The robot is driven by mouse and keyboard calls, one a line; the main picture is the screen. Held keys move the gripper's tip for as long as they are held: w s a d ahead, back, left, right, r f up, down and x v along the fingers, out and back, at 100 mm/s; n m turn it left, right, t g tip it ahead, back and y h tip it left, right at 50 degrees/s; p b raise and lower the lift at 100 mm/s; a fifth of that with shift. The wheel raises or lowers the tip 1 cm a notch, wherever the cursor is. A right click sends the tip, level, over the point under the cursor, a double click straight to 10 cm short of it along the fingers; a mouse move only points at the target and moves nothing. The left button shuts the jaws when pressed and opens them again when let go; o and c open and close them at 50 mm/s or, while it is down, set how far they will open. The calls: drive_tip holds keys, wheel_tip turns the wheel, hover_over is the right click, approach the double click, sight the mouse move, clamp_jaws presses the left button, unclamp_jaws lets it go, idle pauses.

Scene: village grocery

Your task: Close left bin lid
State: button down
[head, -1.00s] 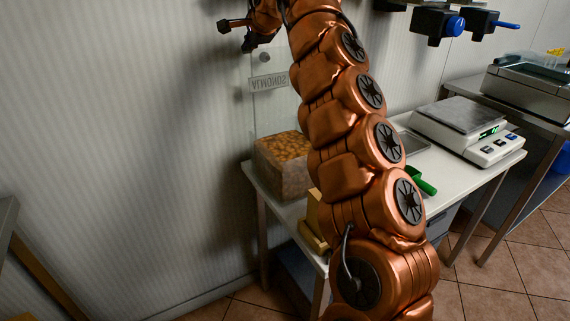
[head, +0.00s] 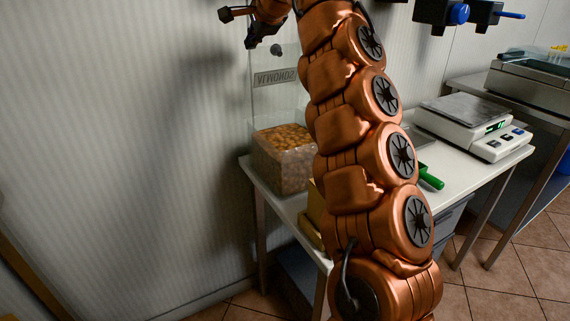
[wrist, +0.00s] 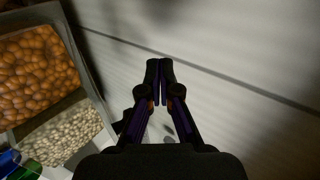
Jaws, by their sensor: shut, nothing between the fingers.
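The left bin (head: 283,173) is a clear box of brown almonds at the back left of the white table. Its clear lid (head: 276,60) stands raised and open above it, with a label that reads ALMONDS in mirror writing. The almonds show at the left of the wrist view. I cannot tell whether the gripper touches the lid.
A bin of pale nuts or beans (wrist: 58,132) is beside the almonds in the wrist view. My arm hides the table's middle. A green scoop (head: 430,177) and a scale (head: 475,128) are on the table's right. The pale wall is close behind.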

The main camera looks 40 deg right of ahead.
drive_tip(key=shift+s+r+b, duration=0.15)
drive_tip(key=shift+s+b, duration=0.75)
drive_tip(key=shift+s, duration=0.3)
drive_tip(key=shift+s, duration=0.1)
